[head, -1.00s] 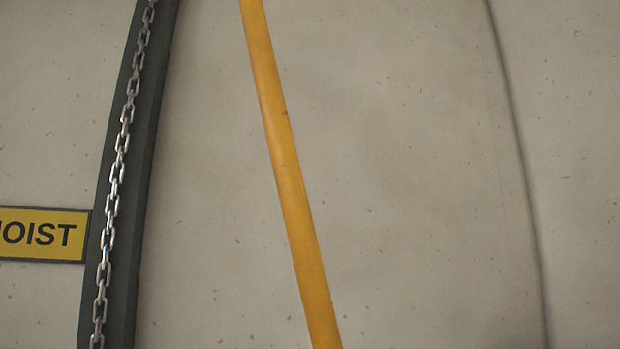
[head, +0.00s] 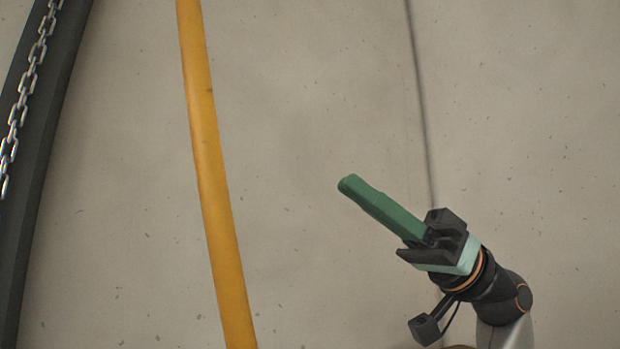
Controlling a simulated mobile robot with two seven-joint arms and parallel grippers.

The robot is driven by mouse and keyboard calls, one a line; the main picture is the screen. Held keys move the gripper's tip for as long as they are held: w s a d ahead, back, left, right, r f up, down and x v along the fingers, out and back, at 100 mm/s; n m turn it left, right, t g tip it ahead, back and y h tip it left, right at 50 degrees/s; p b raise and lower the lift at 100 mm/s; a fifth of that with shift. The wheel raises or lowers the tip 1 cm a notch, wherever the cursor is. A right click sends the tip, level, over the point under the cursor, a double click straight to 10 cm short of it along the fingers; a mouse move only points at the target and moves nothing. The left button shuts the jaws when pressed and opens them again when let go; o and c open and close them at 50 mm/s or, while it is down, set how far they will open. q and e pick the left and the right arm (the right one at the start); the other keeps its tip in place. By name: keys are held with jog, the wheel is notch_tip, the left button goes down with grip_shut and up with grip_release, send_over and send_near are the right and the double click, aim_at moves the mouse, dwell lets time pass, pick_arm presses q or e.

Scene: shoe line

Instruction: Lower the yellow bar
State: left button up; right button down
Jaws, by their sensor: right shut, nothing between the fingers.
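The yellow bar (head: 211,170) runs steeply from the top edge to the bottom edge of the head view, leaning a little to the right toward the bottom. Both its ends are out of frame. My right gripper (head: 350,186) is to the right of the bar, clearly apart from it in the picture. Its green fingers are shut together with nothing between them and point up and to the left. My left gripper is not in view.
A dark post (head: 48,130) with a metal chain (head: 22,105) along it stands at the left edge. Behind is a speckled beige surface (head: 310,80) with a thin dark seam. Between the bar and my right gripper nothing else shows.

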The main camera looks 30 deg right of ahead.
jog(key=w+a+r+p, duration=0.1)
jog(key=a+r+p, duration=0.2)
jog(key=a, duration=0.8)
jog(key=shift+w+a+r+p, duration=0.15)
jog(key=shift+w+r+p, duration=0.2)
jog(key=shift+p, duration=0.15)
jog(key=shift+f, duration=0.1)
